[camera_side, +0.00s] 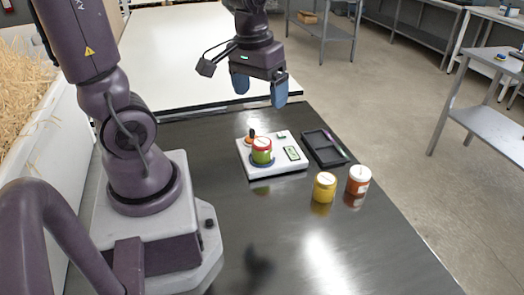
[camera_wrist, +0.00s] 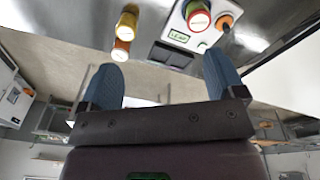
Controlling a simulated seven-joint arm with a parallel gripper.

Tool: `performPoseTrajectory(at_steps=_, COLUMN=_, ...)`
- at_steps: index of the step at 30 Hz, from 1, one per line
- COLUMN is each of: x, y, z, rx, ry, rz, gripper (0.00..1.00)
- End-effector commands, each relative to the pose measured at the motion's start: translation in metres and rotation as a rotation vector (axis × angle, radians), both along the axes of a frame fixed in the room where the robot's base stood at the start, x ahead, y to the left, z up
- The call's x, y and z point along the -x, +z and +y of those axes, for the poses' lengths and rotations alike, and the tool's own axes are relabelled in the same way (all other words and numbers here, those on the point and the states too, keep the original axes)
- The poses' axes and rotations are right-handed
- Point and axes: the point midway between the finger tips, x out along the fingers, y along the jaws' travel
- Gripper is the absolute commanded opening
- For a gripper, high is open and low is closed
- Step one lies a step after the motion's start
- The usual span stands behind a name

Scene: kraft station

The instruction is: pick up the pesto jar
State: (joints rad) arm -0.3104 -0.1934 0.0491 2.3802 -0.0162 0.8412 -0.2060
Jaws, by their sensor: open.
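A green jar with a red band and pale top (camera_side: 261,151), which looks like the pesto jar, stands upright on a white scale (camera_side: 290,168). Its label is too small to read. It also shows at the top of the wrist view (camera_wrist: 198,17). My gripper (camera_side: 260,89) has two blue fingers spread apart with nothing between them. It hangs above and behind the scale in the side view, well clear of the jar. The fingers also show in the wrist view (camera_wrist: 162,74).
An orange piece with a dark knob (camera_side: 250,138) sits beside the green jar. A yellow jar (camera_side: 324,188) and an orange jar with white lid (camera_side: 358,181) stand to the right. A black tray (camera_side: 325,150) lies beside the scale. The dark table's front (camera_side: 270,225) is clear.

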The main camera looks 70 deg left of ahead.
Motion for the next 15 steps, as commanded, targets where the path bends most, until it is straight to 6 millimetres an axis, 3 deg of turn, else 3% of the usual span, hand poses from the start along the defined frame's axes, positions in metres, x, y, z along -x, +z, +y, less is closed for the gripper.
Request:
performPoseTrajectory(at_steps=3, x=-0.007, y=-0.036, z=0.035, rx=0.05, ry=0.308, rz=0.09, gripper=0.88)
performPoseTrajectory(at_steps=9, x=-0.011, y=-0.089, z=0.082, rx=0.083, ry=0.839, rz=0.166, gripper=0.88)
performPoseTrajectory(at_steps=12, x=-0.017, y=-0.099, z=0.094, rx=0.081, ry=1.039, rz=0.15, gripper=0.88)
performPoseTrajectory(at_steps=15, x=-0.025, y=-0.097, z=0.1, rx=0.084, ry=1.174, rz=0.107, gripper=0.88)
